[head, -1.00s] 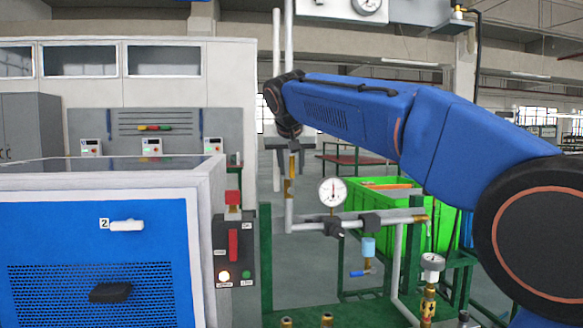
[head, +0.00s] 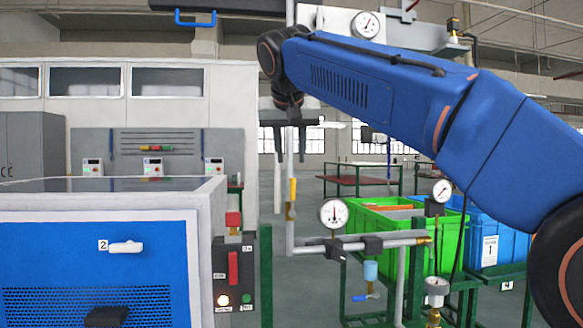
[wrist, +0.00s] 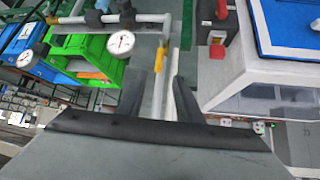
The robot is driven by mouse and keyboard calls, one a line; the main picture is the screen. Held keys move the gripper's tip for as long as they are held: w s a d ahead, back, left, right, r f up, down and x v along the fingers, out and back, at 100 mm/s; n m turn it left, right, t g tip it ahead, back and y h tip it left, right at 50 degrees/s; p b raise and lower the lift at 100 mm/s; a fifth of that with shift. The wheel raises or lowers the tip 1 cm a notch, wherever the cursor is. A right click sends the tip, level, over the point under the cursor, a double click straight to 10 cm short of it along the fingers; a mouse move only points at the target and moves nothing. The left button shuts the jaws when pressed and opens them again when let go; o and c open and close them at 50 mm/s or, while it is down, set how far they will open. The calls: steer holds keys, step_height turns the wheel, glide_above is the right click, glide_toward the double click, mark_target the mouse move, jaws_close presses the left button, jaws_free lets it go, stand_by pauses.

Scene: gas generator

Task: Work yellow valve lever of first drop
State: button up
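The yellow valve lever (head: 292,189) stands upright against the thin vertical pipe, left of and above the round white gauge (head: 334,213). A brass valve body (head: 290,210) shows just below it. In the wrist view a yellow part, apparently this lever (wrist: 162,57), shows at the pipe by the left fingertip. My gripper (head: 288,165) hangs in front of the pipe with its fingers down, close to the lever. In the wrist view my gripper (wrist: 169,61) has its two fingers apart, with the pipe between them. I cannot tell whether a finger touches the lever.
A blue and white cabinet (head: 100,265) with a red switch panel (head: 234,268) stands at left. A horizontal pipe (head: 385,243) with a small blue-handled valve (head: 367,297) lies below and right. Green crates (head: 375,228) and a blue crate (head: 500,245) stand behind on a green frame.

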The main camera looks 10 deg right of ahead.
steer(key=shift+v, duration=1.4)
steer(key=shift+f, duration=0.1)
